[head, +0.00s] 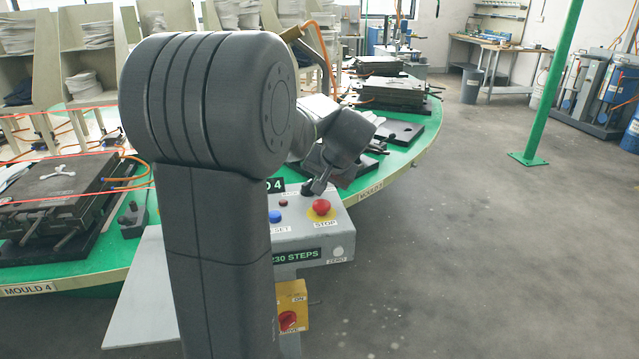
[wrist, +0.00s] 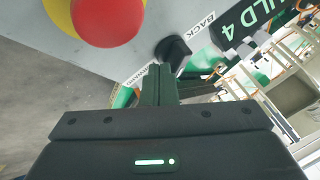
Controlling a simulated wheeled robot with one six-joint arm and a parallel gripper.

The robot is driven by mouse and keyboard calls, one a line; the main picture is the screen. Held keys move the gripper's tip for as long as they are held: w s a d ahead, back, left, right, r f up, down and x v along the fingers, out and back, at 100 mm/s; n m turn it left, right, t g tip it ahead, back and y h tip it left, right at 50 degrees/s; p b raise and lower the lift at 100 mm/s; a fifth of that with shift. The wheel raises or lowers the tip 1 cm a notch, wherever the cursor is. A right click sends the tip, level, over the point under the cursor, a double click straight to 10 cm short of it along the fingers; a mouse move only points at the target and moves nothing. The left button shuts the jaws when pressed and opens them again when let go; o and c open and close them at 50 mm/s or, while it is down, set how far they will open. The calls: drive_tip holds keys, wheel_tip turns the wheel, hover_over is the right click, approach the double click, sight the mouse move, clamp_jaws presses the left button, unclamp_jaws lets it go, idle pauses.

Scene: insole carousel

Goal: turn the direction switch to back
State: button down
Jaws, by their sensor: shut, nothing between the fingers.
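The direction switch (wrist: 173,50) is a black knob on the grey control box (head: 318,240). In the wrist view it sits between the label BACK (wrist: 197,25), up and to its right, and a partly covered label (wrist: 137,74) at its lower left. I cannot tell for sure which label it points to. My gripper (wrist: 160,72) is shut and empty. Its fingertips are close to the knob, just below it in the wrist view; whether they touch, I cannot tell.
The red STOP button (head: 321,206) on its yellow base is close beside my gripper. A blue button (head: 274,216) is to its left. A yellow box with a red knob (head: 290,318) hangs below. The green carousel table (head: 420,140) with moulds lies behind. Open floor is right.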

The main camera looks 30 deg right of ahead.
drive_tip(key=shift+w+d+n+y, duration=0.15)
drive_tip(key=shift+n+y, duration=0.3)
drive_tip(key=shift+n, duration=0.2)
drive_tip(key=shift+w+d+n+y, duration=0.15)
drive_tip(key=shift+n+y, duration=0.3)
drive_tip(key=shift+n, duration=0.2)
drive_tip(key=shift+w+n, duration=0.1)
drive_tip(key=shift+n, duration=0.3)
drive_tip(key=shift+w+d+n+g+y+p, duration=0.15)
drive_tip(key=shift+n+g+y+p, duration=0.1)
drive_tip(key=shift+n+y, duration=0.3)
drive_tip(key=shift+w+d+n+g+y+p, duration=0.15)
drive_tip(key=shift+n+g+y, duration=0.15)
drive_tip(key=shift+n, duration=0.35)
drive_tip(key=shift+w+a, duration=0.1)
drive_tip(key=shift+w, duration=0.1)
drive_tip(key=shift+d, duration=0.2)
drive_tip(key=shift+w+d+p, duration=0.35)
drive_tip(key=shift+d+p, duration=0.05)
drive_tip(key=shift+d, duration=0.05)
